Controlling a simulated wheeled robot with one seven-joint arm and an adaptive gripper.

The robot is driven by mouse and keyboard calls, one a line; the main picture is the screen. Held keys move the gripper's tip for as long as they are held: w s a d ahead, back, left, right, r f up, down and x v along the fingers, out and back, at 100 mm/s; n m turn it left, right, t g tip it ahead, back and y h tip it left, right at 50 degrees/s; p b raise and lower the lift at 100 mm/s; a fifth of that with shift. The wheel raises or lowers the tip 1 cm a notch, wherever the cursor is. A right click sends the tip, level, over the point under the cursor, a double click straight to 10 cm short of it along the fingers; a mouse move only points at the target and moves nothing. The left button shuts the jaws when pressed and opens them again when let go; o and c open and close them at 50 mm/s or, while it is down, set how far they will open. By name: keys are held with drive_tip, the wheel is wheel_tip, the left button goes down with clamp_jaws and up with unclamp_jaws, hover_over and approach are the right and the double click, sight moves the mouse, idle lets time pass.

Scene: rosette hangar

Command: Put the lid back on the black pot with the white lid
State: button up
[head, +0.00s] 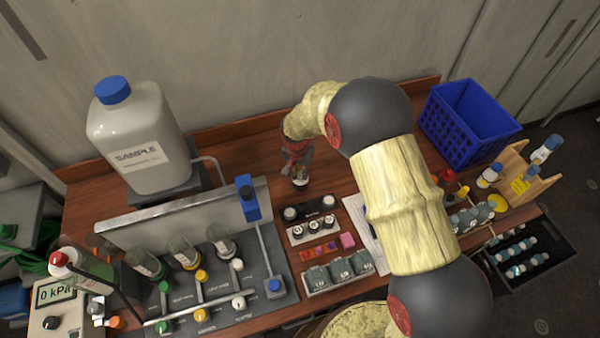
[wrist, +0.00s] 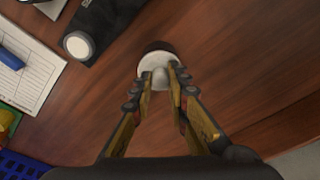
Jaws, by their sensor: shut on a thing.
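The white lid (wrist: 152,62) is between my gripper's (wrist: 161,78) fingertips in the wrist view. The fingers are closed around its rounded knob. The black pot (wrist: 157,46) shows as a dark edge just past the lid. I cannot tell whether the lid rests on the pot or hangs slightly above it. In the head view my gripper (head: 298,168) points down at the bare wood behind the small racks. A small white and dark piece (head: 300,182) shows under the fingertips; the rest is hidden by the gripper.
A black holder with white-topped items (head: 310,207) stands close in front of my gripper. The large sample jug (head: 137,140) and valve panel (head: 190,285) are at left. A blue crate (head: 468,122) and wooden rack (head: 525,178) are at right.

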drive_tip(key=o, duration=0.8)
drive_tip(key=shift+o, duration=0.3)
drive_tip(key=o, duration=0.4)
drive_tip(key=shift+o, duration=0.4)
drive_tip(key=shift+r+p, duration=1.55)
drive_tip(key=shift+r, duration=2)
